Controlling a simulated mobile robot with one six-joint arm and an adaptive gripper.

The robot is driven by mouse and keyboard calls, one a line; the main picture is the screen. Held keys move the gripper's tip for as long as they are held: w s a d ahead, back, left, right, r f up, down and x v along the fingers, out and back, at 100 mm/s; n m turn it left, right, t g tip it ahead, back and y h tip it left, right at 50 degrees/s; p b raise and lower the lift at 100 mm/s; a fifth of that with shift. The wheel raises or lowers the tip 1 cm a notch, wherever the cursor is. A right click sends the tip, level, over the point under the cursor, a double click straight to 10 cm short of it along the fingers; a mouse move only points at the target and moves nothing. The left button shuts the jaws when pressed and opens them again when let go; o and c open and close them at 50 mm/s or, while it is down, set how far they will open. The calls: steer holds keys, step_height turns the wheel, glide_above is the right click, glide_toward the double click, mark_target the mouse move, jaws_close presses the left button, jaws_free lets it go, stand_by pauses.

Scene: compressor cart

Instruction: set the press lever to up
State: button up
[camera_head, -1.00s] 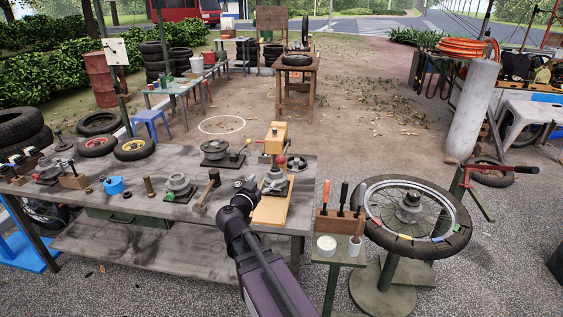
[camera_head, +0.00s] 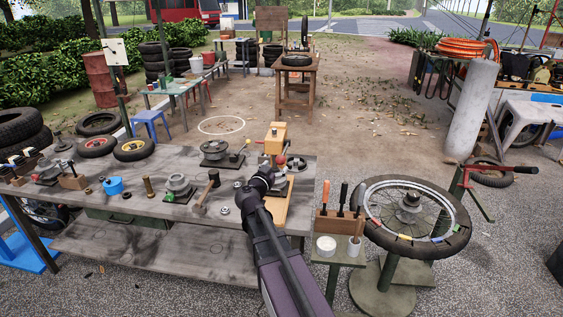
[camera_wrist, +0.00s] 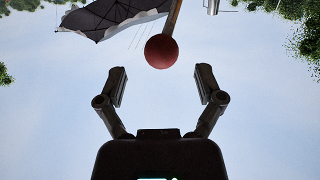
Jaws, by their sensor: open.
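The press (camera_head: 276,133) is an orange-tan upright on a long base board (camera_head: 273,213) at the right end of the workbench. Its lever ends in a red ball (camera_head: 281,160), seen just beyond my gripper (camera_head: 274,174). In the wrist view the red ball (camera_wrist: 161,51) hangs on a thin rod that runs up out of the picture. There my gripper (camera_wrist: 160,84) is open, with the ball centred just beyond its two fingertips and no contact visible. My gripper and wrist hide the lower part of the press in the head view.
The workbench (camera_head: 130,215) carries a hammer (camera_head: 207,190), several metal parts and a blue container (camera_head: 113,186) to the left. A small stand with screwdrivers (camera_head: 343,198) and a wheel on a stand (camera_head: 415,218) are close on the right.

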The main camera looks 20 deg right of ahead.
mark_target(278, 162)
steer(key=shift+x, duration=2.2)
jaws_close()
steer(key=shift+d, duration=0.2)
steer(key=shift+a+r, duration=0.15)
steer(key=shift+a, duration=0.1)
